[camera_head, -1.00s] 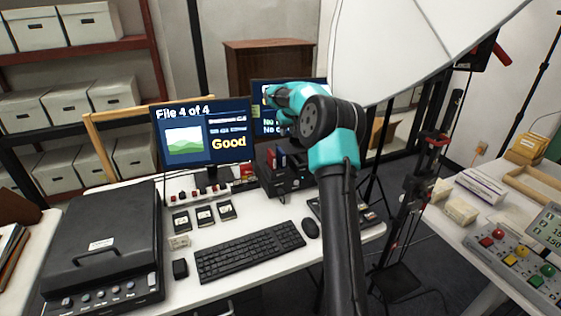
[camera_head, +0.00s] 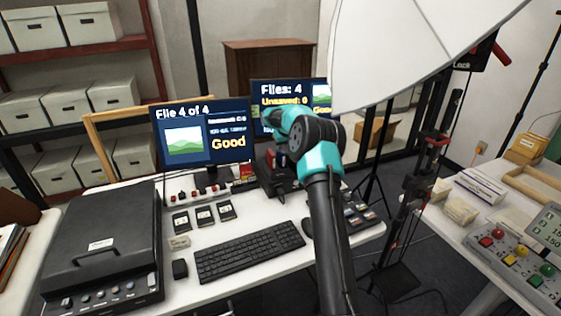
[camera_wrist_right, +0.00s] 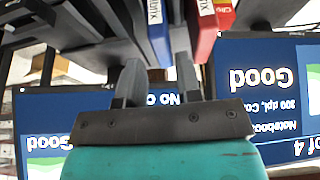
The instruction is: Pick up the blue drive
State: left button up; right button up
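The blue drive (camera_wrist_right: 156,38) stands among other drives in the right wrist view, with white lettering on its edge. A red drive (camera_wrist_right: 205,28) is beside it. My right gripper (camera_wrist_right: 158,72) is open, with its two dark fingers apart. The near end of the blue drive shows in line with the gap between them. I cannot tell how deep it sits between the fingers. In the head view my right arm comes from the bottom and hides the fingers and most of the drives. My left gripper is not in view.
Two monitors stand behind, the left one (camera_head: 203,135) reading "Good". A keyboard (camera_head: 250,251), three dark cartridges and a black scanner (camera_head: 103,245) occupy the desk. A white umbrella (camera_head: 420,45) hangs at upper right. Another table with a button panel (camera_head: 515,258) is at right.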

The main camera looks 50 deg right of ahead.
aim_at(280, 160)
jog(key=shift+x, duration=2.55)
jog(key=shift+w, duration=0.15)
grip_shut()
